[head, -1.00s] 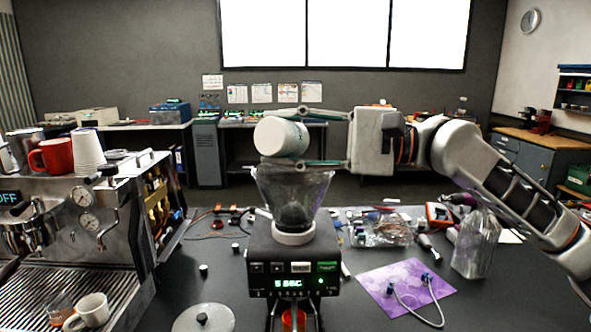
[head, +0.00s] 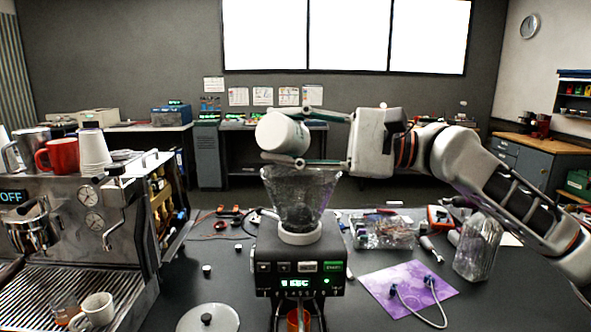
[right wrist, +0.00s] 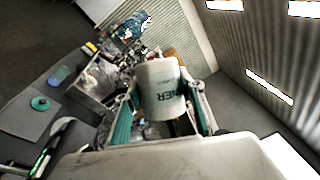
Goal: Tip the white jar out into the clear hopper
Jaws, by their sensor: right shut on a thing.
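The white jar (head: 283,133) is held tilted, nearly on its side, just above the clear hopper (head: 305,190). My right gripper (head: 285,135) is shut around it, coming in from the right, one finger above and one below. The right wrist view shows the jar (right wrist: 162,90) with green lettering between the green-sided fingers. I cannot see into its mouth. The hopper is a clear, flared funnel on the black grinder (head: 300,260) and holds dark, greyish contents. A round lid with a black knob (head: 207,319) lies on the table in front. My left gripper is out of view.
An espresso machine (head: 100,225) with cups stands at the left. A purple mat (head: 408,290) with a cable, a clear bottle (head: 478,245) and a bin of parts (head: 385,235) are at the right. Table space left of the grinder is mostly clear.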

